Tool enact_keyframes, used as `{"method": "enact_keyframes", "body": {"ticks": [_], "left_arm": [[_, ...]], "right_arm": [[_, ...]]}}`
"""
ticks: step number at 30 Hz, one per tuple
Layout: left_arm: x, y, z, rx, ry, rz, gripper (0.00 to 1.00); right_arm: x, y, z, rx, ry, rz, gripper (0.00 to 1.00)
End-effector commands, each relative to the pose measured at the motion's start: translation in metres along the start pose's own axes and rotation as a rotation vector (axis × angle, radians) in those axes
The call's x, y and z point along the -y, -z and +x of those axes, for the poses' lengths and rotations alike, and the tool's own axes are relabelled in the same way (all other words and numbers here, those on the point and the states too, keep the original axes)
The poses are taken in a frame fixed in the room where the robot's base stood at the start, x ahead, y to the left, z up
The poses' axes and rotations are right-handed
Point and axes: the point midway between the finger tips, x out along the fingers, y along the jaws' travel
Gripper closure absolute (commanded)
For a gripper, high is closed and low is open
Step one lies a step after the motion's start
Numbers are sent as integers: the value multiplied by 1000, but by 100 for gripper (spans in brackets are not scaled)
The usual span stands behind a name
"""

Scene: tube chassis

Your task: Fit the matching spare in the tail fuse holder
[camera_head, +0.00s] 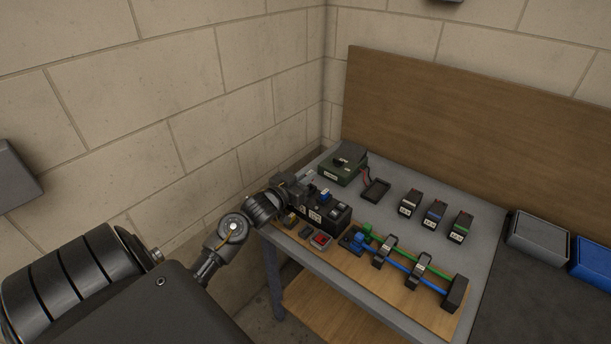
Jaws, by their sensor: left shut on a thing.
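My left gripper (304,191) reaches in from the left over a black labelled box (338,220) at the table's left end. It is shut on a small part, mostly hidden by the jaws. A small blue piece (325,194) shows just right of the jaws; I cannot tell whether it is held or sits on the box. Three black blocks with labels stand in a row: one with a pale band (409,204), one blue (434,214), one green (460,227). I cannot make out which part is the tail fuse holder. My right gripper is not in view.
A dark green box (344,165) and a small black open tray (376,189) are at the back. A red switch (320,240) is at the front. Blue and green tubes (432,270) run through black clamps on a wooden board. Grey and blue bins stand far right.

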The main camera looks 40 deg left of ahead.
Motion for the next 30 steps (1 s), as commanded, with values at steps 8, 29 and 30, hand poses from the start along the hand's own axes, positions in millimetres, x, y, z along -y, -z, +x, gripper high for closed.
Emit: {"method": "enact_keyframes", "body": {"ticks": [8, 29, 30], "left_arm": [[0, 0, 0, 0, 0, 0, 100], [0, 0, -12, 3, 1, -1, 79], [0, 0, -16, 3, 1, -1, 79]], "right_arm": [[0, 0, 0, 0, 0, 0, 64], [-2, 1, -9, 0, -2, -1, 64], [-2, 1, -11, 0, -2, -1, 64]]}}
